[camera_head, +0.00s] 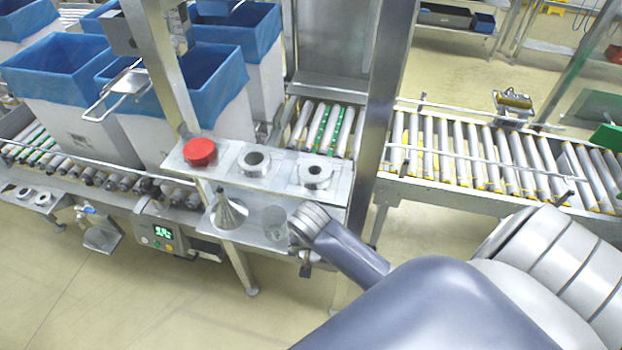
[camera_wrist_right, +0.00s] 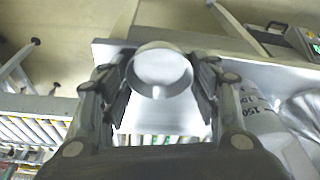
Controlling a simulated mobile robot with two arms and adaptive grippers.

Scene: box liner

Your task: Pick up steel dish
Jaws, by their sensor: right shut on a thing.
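The steel dish (camera_wrist_right: 162,70) is a small round shallow metal dish, seen from above in the right wrist view. It sits between the two fingers of my right gripper (camera_wrist_right: 164,80), which is shut on it at its sides. The dish is over the steel shelf near its edge; I cannot tell whether it touches the shelf. In the head view my right gripper (camera_head: 297,236) is at the right end of the lower shelf, and the dish is hidden there. My left gripper is not in view.
A clear beaker (camera_head: 273,222) stands close beside my right gripper, with a metal funnel (camera_head: 229,212) further left. A red lid (camera_head: 200,152) is on the upper shelf. Steel posts (camera_head: 382,100) stand nearby. Blue-lined boxes (camera_head: 60,90) and a roller conveyor (camera_head: 460,150) are behind.

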